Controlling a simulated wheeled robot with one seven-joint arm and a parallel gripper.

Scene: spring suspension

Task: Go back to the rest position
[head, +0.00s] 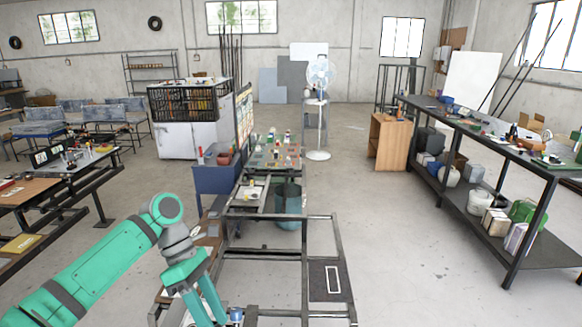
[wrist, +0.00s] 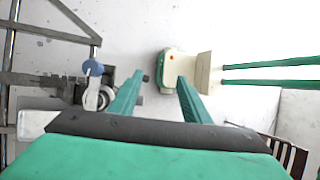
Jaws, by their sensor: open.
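My green arm reaches in from the lower left of the head view. My gripper (head: 218,322) points down at the bottom edge of that view, over the left side of a dark metal frame. In the wrist view my gripper (wrist: 155,85) shows two green fingers spread apart with nothing between them. Left of the fingers is a blue-topped part (wrist: 93,68) beside a round metal piece (wrist: 100,97). A small blue item (head: 236,315) also shows beside the gripper in the head view. A cream and green device (wrist: 172,64) lies beyond the fingertips, apart from them.
The metal frame (head: 305,255) stands in front, with a cluttered bench (head: 262,158) and a teal bin (head: 288,205) behind it. A long workbench (head: 500,145) runs along the right. A low table (head: 30,190) stands at the left. The floor (head: 400,245) between frame and workbench is clear.

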